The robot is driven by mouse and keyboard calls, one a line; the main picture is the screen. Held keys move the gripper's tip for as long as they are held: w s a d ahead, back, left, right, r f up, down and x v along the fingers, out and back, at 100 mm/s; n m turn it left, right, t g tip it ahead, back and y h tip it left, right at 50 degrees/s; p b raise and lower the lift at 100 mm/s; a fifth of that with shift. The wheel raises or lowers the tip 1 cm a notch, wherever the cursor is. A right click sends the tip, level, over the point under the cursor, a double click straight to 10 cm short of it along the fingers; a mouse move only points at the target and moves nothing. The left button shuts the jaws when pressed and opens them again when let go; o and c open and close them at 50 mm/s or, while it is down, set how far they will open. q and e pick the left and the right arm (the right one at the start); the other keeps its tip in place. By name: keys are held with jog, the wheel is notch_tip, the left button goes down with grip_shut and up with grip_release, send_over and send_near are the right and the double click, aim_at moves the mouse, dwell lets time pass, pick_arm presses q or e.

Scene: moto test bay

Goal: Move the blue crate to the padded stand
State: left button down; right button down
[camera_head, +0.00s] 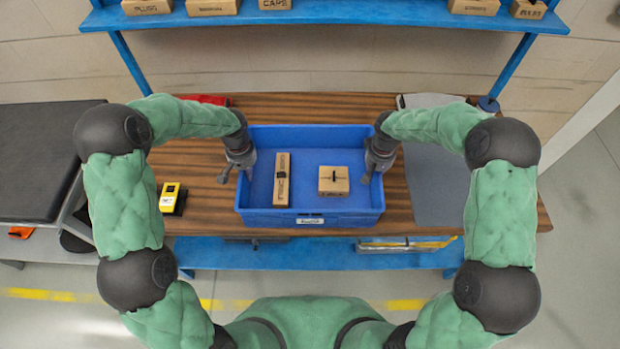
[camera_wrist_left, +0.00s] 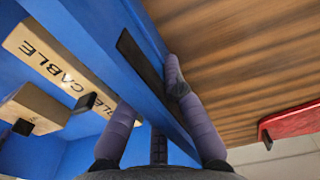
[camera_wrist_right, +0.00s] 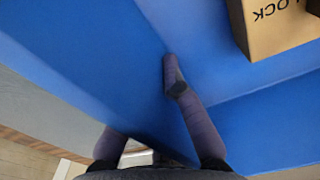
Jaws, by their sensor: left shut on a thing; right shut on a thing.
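The blue crate (camera_head: 310,218) sits on the wooden workbench in the middle of the head view. It holds a long cardboard box (camera_head: 281,180) and a squarer box (camera_head: 333,180); the long one reads CABLE in the left wrist view (camera_wrist_left: 68,76). My left gripper (camera_head: 236,172) is shut on the crate's left wall, which runs between its fingers in the left wrist view (camera_wrist_left: 150,70). My right gripper (camera_head: 376,170) is shut on the crate's right wall, also seen in the right wrist view (camera_wrist_right: 120,70). The padded stand (camera_head: 38,160), with a dark cushioned top, is at the far left.
A yellow device (camera_head: 173,198) lies on the workbench (camera_head: 200,165) left of the crate. A grey mat (camera_head: 432,185) lies to the right. A red object (camera_head: 207,99) is at the back left. A blue shelf with several boxes (camera_head: 330,18) spans the back.

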pick_arm(q)
jog(key=shift+r, duration=0.25)
pick_arm(e)
jog(key=shift+r, duration=0.25)
